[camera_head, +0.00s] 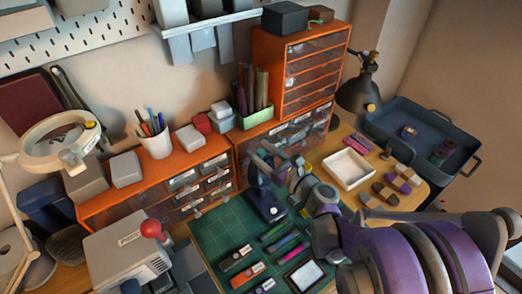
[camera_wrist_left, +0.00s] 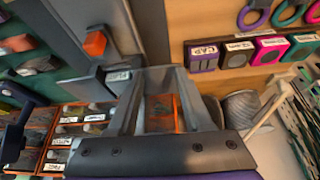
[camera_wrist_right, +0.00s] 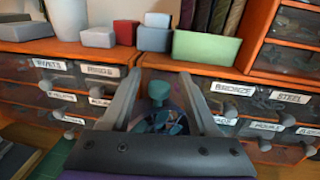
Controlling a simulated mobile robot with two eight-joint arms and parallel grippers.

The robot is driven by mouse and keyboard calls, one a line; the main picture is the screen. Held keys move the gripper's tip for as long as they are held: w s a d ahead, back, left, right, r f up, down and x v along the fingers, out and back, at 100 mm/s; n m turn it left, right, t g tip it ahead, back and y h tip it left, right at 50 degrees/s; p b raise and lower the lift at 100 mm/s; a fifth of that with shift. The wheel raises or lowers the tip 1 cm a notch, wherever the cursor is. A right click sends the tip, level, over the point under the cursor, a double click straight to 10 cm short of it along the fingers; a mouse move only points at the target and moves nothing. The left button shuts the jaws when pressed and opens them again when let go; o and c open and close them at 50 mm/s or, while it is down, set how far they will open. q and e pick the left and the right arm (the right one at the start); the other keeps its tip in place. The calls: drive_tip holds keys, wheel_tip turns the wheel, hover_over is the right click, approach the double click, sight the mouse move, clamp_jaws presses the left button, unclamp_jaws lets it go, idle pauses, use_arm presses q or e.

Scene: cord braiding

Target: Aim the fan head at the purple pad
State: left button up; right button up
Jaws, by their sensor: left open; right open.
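A small dark blue fan (camera_head: 268,204) stands on the green cutting mat (camera_head: 215,232), in front of the orange drawers. In the right wrist view its round caged head (camera_wrist_right: 165,123) shows between my fingers, with a teal knob (camera_wrist_right: 158,90) above it. My right gripper (camera_head: 267,157) is open at the top of the fan; I cannot tell whether it touches. It also shows in the right wrist view (camera_wrist_right: 160,78). My left gripper (camera_wrist_left: 160,85) is open and empty. A purple labelled square (camera_wrist_left: 204,55) shows in the left wrist view; I cannot tell whether it is the purple pad.
Several pens and labelled pieces lie on the mat. A white tray (camera_head: 349,168) and a dark blue bin (camera_head: 398,118) stand to the right. Orange drawer units (camera_head: 190,185) close off the back. A grey machine with a red knob (camera_head: 151,228) stands at the left front.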

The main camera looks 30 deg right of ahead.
clamp_jaws()
idle(0.3)
drive_tip(key=shift+a+h, duration=0.1)
drive_tip(key=shift+h, duration=0.2)
drive_tip(key=m+h, duration=0.2)
drive_tip(key=shift+w+r+t+h+p, duration=0.1)
drive_tip(key=shift+r+t+h+p, duration=0.1)
drive_tip(key=shift+t+h+p, duration=0.15)
drive_tip(key=shift+f+m+h, duration=0.2)
drive_tip(key=shift+m+h, duration=0.3)
drive_tip(key=shift+h, duration=0.15)
